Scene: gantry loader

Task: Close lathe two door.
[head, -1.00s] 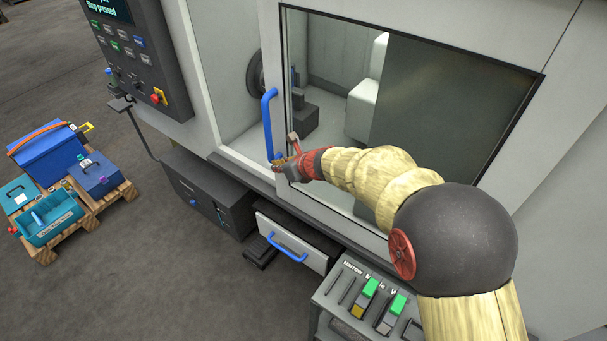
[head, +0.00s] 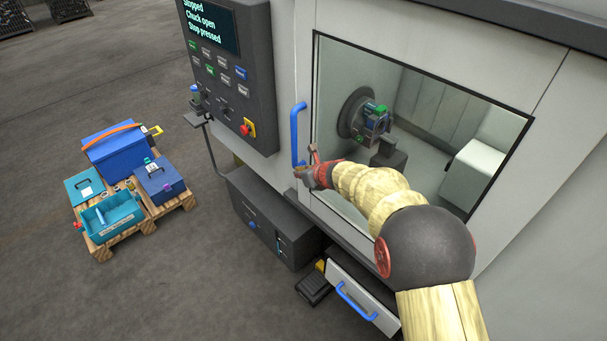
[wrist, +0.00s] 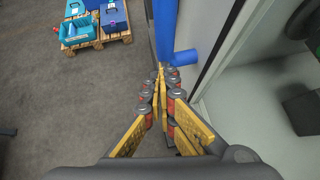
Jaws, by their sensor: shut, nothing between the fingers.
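The lathe door (head: 305,60) is a pale sliding panel with a large dark-framed window. Its left edge stands beside the control panel, and no open gap shows there in the head view. A blue vertical handle (head: 296,135) is on the door's left edge; it also shows in the wrist view (wrist: 164,30). My gripper (head: 299,172) is at the handle's lower end. In the wrist view my gripper (wrist: 162,70) has its fingers together, beside the handle's lower mount, with nothing between them. I cannot tell whether they touch the handle.
The control panel (head: 228,70) reads stopped, chuck open, stop pressed. A dark box (head: 270,215) and a drawer (head: 362,300) with a blue handle project below the door. A pallet (head: 145,222) with blue and teal boxes stands left on open floor. The chuck (head: 372,122) shows through the window.

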